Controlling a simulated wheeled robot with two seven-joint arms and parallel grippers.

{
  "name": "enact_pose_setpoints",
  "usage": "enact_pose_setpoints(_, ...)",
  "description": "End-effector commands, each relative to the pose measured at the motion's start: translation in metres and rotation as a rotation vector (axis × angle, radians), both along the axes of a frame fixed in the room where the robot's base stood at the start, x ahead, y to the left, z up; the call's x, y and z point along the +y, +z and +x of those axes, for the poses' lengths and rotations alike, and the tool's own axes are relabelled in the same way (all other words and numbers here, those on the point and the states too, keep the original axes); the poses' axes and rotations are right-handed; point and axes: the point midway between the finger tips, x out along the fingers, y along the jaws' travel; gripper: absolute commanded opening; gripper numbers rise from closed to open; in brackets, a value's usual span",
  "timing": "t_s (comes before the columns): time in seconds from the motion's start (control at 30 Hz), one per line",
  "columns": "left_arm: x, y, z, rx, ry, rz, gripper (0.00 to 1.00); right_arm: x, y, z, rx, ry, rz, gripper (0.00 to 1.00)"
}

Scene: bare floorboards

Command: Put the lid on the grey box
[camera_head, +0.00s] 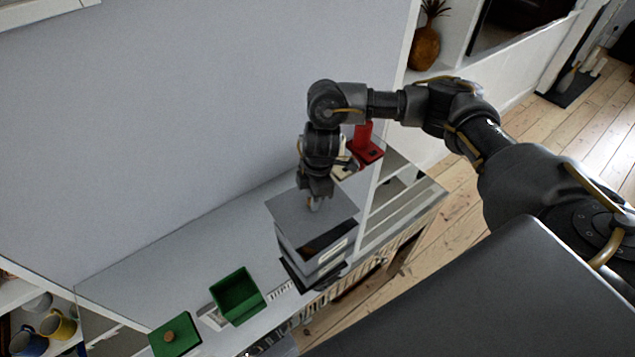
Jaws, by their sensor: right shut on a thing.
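The flat grey lid (308,214) is under my right gripper (315,203). The gripper points down and is shut at the middle of the lid, where its knob is mostly hidden by the fingers. The grey box (312,262) stands just below the lid on the shelf top. A dark band shows between the lid's front edge and the box front. I cannot tell whether the lid touches the rim or hangs slightly above it. My left gripper is out of view.
An open green box (238,310) and a green lid with a wooden knob (176,347) are to the left on the grey shelf top (165,275). A red object (368,152) stands behind my right wrist. The wall is close behind.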

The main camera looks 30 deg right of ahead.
Motion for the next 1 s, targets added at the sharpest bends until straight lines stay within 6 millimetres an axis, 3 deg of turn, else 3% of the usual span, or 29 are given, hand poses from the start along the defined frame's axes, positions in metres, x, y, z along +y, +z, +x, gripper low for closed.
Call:
enact_pose_setpoints(0.03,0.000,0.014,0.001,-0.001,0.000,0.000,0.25,-0.003,0.002,-0.003,0.006,0.020,0.001,0.00)
enact_pose_setpoints(0.17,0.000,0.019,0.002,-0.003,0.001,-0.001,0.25,-0.009,-0.007,-0.004,0.001,0.068,0.000,0.00)
enact_pose_setpoints(0.77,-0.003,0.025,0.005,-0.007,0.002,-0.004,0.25,-0.011,-0.009,-0.005,-0.002,0.084,-0.002,0.00)
enact_pose_setpoints(1.0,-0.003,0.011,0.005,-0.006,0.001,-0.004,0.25,-0.011,-0.031,-0.005,-0.002,0.083,-0.003,0.00)
